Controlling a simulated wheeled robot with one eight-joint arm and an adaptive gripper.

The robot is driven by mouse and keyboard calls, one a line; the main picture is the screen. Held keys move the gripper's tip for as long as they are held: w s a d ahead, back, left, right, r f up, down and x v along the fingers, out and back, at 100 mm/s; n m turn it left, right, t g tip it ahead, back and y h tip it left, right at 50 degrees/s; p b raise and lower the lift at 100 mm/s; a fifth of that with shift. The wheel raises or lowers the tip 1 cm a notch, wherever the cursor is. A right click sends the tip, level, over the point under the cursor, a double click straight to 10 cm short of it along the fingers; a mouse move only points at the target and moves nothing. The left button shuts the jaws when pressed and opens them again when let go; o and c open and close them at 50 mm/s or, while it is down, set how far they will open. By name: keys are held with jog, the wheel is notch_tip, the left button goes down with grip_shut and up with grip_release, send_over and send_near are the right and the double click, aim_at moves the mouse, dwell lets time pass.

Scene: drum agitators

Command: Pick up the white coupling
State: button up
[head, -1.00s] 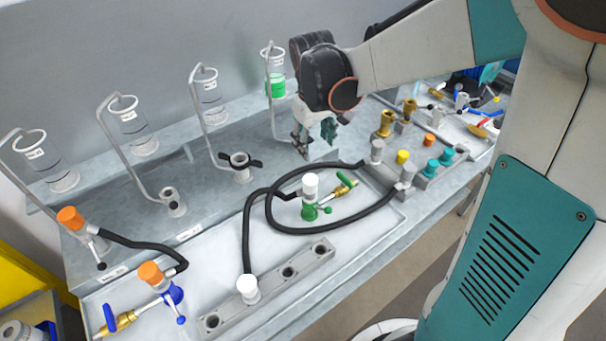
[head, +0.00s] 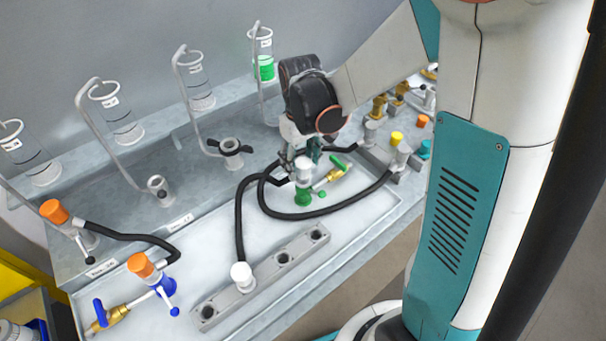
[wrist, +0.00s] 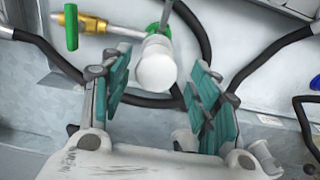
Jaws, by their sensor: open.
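One white coupling (head: 304,172) sits upright on the green valve fitting (head: 303,195) on the bench, with a black hose beside it. It also shows in the wrist view (wrist: 156,66), ahead of and between the fingers. A second white coupling (head: 241,272) stands in the grey holder bar near the front, with a black hose running up from it. My gripper (head: 304,155) is open and empty, just behind and above the coupling on the green fitting. In the wrist view both teal finger pads (wrist: 160,82) stand apart on either side of that coupling, with visible gaps.
A black hose (head: 315,216) loops around the green fitting. A brass valve with a green handle (head: 338,168) lies close to its right. The grey holder bar (head: 262,285) has open holes. Orange couplings (head: 141,265) are at left; glass cylinders (head: 195,85) stand behind.

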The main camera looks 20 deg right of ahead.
jog(key=f, duration=0.2)
jog(key=f+b, duration=0.1)
jog(key=f, duration=0.1)
jog(key=shift+w+d+f, duration=0.1)
jog(key=shift+d+f, duration=0.05)
jog(key=shift+d, duration=0.05)
grip_shut()
jog(key=shift+r, duration=0.25)
notch_tip(320, 180, up, 20)
jog(key=p, duration=0.4)
jog(key=shift+f+p, duration=0.15)
jog(key=shift+p, duration=0.25)
